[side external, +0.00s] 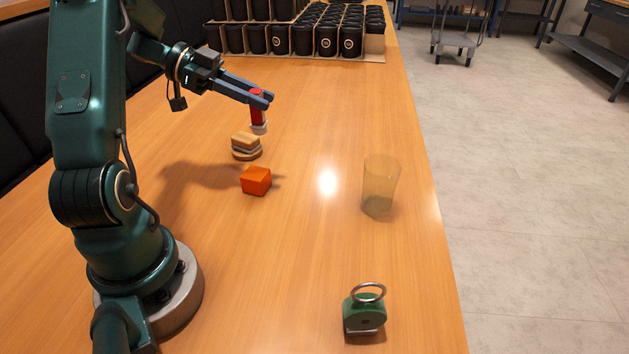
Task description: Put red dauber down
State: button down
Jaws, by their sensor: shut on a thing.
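The red dauber (257,114) is a small red cylinder with a whitish lower end. My gripper (265,98) is shut on its upper part. The dauber hangs roughly upright, and its lower end appears to be above the table (310,260). In the picture it shows just above and to the right of a small stacked wooden piece (246,146). I cannot tell the exact height of the dauber over the table.
An orange-red block (256,181) lies in front of the wooden piece. A translucent amber cup (380,185) stands to the right, near the table edge. A green ring-topped object (365,312) is at the front. Several black cups (325,41) fill the back. The table's middle is clear.

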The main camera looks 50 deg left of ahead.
jog(key=shift+w+f, duration=0.15)
jog(key=shift+f, duration=0.15)
jog(key=shift+w+d+f, duration=1.15)
jog(key=shift+d+f, duration=0.25)
jog(key=shift+f, duration=0.35)
jog(key=shift+w+d+f, duration=1.15)
jog(key=shift+d+f, duration=0.25)
jog(key=shift+f, duration=0.4)
jog(key=shift+w+d+f, duration=1.15)
jog(key=shift+d+f, duration=0.25)
jog(key=shift+f, duration=0.35)
jog(key=shift+f, duration=0.1)
jog(key=c, duration=0.7)
grip_release()
